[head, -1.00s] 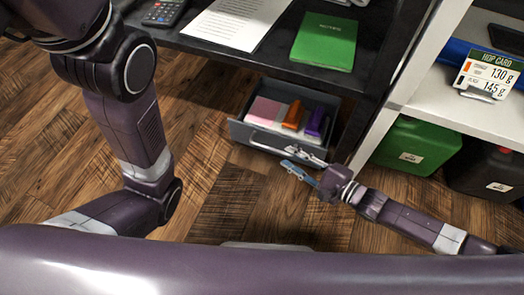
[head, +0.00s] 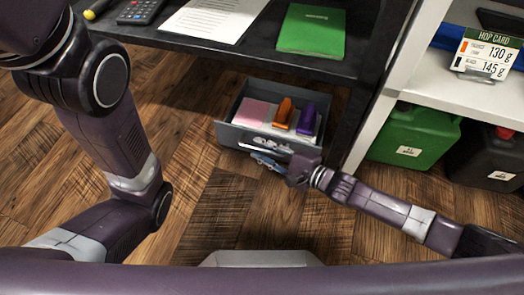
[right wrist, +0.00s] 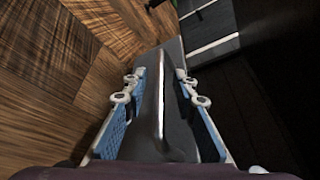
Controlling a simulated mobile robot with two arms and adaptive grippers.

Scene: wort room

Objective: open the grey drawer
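The grey drawer (head: 232,132) is pulled out below the dark desk, with its inside showing from above. In the head view, my right gripper (head: 266,162) is at the front of the drawer by its handle (head: 250,148). In the right wrist view, the pale handle bar (right wrist: 160,105) lies between the two blue-padded fingers of the right gripper (right wrist: 160,90). A gap shows on each side of the bar, so the gripper is open around it. My left arm is at the left of the head view; its gripper is out of view.
The drawer holds a pink pad (head: 251,111), an orange item (head: 283,113) and a purple item (head: 307,119). A green notebook (head: 311,29) lies on the desk (head: 245,48). A white shelf (head: 450,92) and a green canister (head: 413,138) stand to the right. Wooden floor before the drawer is clear.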

